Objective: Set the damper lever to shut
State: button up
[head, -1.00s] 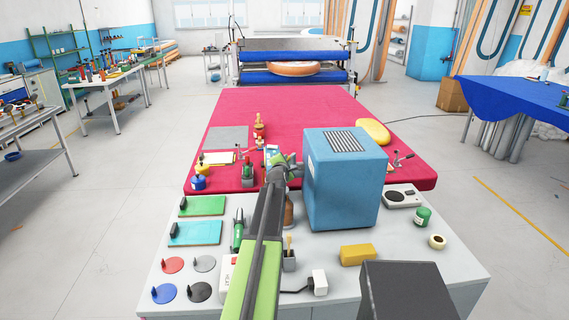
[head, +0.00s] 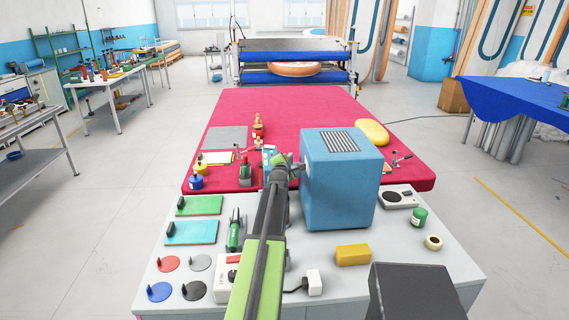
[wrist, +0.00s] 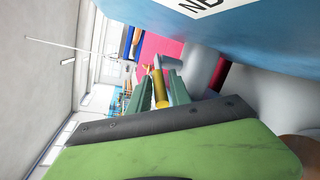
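A blue box (head: 340,185) with a dark grille on top stands on the pale bench, right of my arm. My gripper (head: 289,161) is at the box's left side, near its upper part; its tips are small in the head view. In the wrist view the two green fingers of my gripper (wrist: 158,92) stand apart. A yellow cylinder (wrist: 160,88) with a grey piece at its far end shows between them; it looks like a lever handle. I cannot tell whether the fingers touch it. No damper lever can be made out clearly in the head view.
The blue box wall (wrist: 245,35) is close beside the gripper. A red mat table (head: 290,110) lies beyond.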

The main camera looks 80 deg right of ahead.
jog(key=shift+w+a, duration=0.1)
jog(key=shift+w, duration=0.15)
jog(key=shift+a+r, duration=0.1)
jog(key=shift+a, duration=0.25)
jog(key=p+v, duration=0.3)
jog(key=v, duration=1.3)
jog(key=shift+s+a+p, duration=0.3)
jog(key=shift+p, duration=0.05)
jog(key=shift+r, duration=0.1)
